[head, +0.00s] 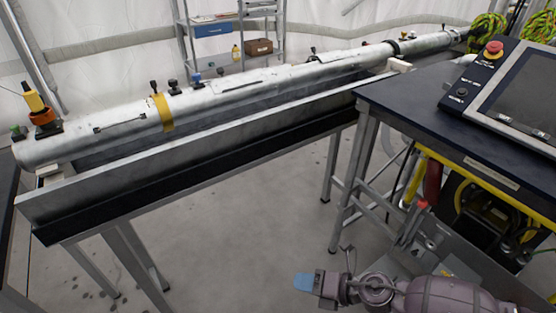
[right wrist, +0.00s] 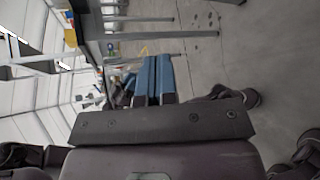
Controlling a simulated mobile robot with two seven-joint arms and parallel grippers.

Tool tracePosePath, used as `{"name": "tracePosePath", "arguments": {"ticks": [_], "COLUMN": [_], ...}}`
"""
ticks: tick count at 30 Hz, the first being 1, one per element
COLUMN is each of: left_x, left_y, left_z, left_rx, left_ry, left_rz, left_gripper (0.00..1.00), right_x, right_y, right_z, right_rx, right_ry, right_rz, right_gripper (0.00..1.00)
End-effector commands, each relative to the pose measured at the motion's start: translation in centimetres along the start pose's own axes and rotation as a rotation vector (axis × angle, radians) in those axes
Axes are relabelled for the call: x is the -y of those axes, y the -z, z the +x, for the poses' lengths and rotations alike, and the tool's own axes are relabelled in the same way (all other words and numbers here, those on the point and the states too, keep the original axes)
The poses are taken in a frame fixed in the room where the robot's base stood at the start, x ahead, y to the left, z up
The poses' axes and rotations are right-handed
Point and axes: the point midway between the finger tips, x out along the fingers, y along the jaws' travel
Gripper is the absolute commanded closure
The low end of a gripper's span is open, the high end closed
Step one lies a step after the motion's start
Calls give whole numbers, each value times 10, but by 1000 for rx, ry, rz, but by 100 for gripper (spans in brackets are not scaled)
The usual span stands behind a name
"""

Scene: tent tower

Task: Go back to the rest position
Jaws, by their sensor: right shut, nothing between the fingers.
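My right gripper (head: 304,283) is low in the head view, in front of the dark-topped table, above the grey floor. Its blue fingertips are together with nothing between them. In the right wrist view the two blue fingers (right wrist: 154,78) lie side by side, and that picture is turned on its side. No object touches the right gripper. My left gripper is not in view.
A long silvery tube (head: 230,88) lies on a metal rail stand (head: 200,145). A dark-topped table (head: 410,95) at the right bears a control console (head: 510,88). Shelves (head: 212,30) stand at the back. Floor (head: 250,225) between the stands is clear.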

Motion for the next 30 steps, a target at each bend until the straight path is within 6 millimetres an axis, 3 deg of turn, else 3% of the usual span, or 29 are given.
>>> {"name": "tracePosePath", "arguments": {"ticks": [1, 3, 6, 10, 14, 18, 23, 30], "left_x": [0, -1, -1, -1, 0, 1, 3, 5], "left_y": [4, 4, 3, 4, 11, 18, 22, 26], "left_z": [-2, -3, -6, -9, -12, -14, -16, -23], "left_rx": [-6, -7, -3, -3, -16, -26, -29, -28], "left_ry": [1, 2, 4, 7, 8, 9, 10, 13], "left_rz": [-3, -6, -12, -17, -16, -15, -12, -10], "left_gripper": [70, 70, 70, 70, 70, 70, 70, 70], "right_x": [-19, -36, -51, -53, -43, -26, -4, 30], "right_y": [-7, -20, -36, -48, -49, -38, -13, 47], "right_z": [2, 1, -9, -32, -62, -99, -146, -216], "right_rx": [82, 193, 339, 506, 643, 769, 905, 1140], "right_ry": [-44, -96, -164, -243, -309, -375, -451, -506], "right_rz": [144, 351, 658, 1048, 1384, 1677, 1912, 2076], "right_gripper": [100, 100, 100, 100, 100, 100, 100, 100]}}
